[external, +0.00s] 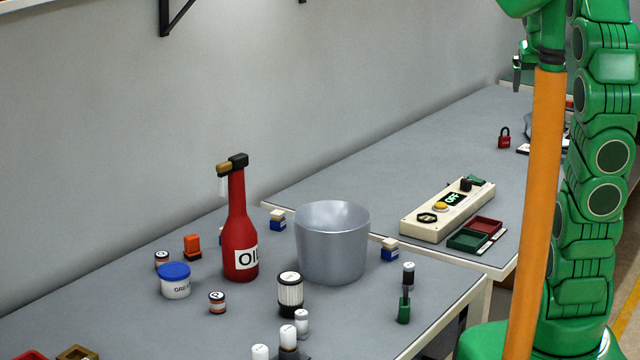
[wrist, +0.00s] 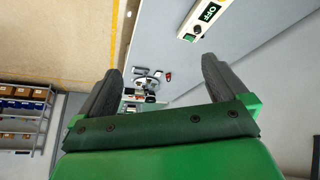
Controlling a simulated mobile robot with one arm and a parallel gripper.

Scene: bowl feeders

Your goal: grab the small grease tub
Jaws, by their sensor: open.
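The small grease tub (external: 175,288) is white with a blue lid and a partly visible dark label. It stands upright on the near grey table in the external view, at the left, beside the red oil bottle (external: 240,235). It does not show in the wrist view. My gripper (wrist: 162,64) is open and empty in the wrist view, its two dark fingers spread apart. In the external view only a dark part of it shows near the top right, far from the tub and partly hidden by my arm.
The far table holds a control box (external: 447,212) and a red padlock (external: 504,138). A wall runs behind the tables.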

